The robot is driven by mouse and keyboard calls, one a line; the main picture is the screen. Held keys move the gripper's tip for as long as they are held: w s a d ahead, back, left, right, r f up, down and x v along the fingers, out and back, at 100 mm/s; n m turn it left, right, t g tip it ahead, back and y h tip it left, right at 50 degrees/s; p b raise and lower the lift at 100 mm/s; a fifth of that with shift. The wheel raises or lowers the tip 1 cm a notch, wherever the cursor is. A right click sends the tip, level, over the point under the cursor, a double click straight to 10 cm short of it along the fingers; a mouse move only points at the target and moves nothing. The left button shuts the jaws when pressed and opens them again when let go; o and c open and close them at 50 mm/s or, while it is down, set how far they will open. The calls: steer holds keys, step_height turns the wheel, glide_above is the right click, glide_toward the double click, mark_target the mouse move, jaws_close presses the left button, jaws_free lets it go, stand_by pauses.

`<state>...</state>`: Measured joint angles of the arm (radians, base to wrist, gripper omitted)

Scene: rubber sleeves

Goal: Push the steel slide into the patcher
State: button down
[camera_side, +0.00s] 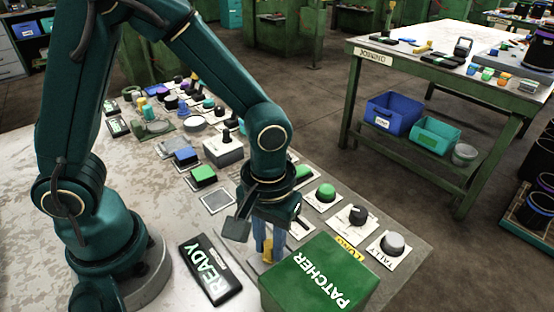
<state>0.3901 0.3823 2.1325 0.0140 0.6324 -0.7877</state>
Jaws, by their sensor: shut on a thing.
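The patcher (322,280) is a green box with its name in white on top, at the bottom of the view. My gripper (266,254) points down just behind and left of the patcher, close to its far left edge. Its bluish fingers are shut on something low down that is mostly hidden. A small yellowish patch shows at the fingertips. I cannot make out the steel slide clearly; the fingers and the box cover that spot.
A black READY sign (211,269) lies left of the patcher. A green button (326,192), a black knob (357,214) and a grey TALLY button (393,243) stand behind and right. Several more controls fill the panel behind. A green-framed table (450,75) stands farther off.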

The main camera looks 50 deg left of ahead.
steer(key=c, duration=0.7)
jaws_free()
steer(key=shift+d, duration=0.25)
steer(key=shift+r, duration=0.1)
steer(key=shift+r, duration=2.5)
steer(key=shift+w+a, duration=0.1)
steer(key=s+a+r+m+t, duration=0.1)
steer(key=a+r+t, duration=0.1)
steer(key=a, duration=0.1)
steer(key=s+a+r+m+t, duration=0.1)
steer(key=s+a+r+m, duration=0.1)
steer(key=a+r, duration=0.1)
steer(key=s+a+r+m+t, duration=0.1)
steer(key=s+a+r+t, duration=0.1)
steer(key=a+r, duration=0.1)
steer(key=shift+r+t, duration=0.25)
steer(key=shift+t, duration=0.05)
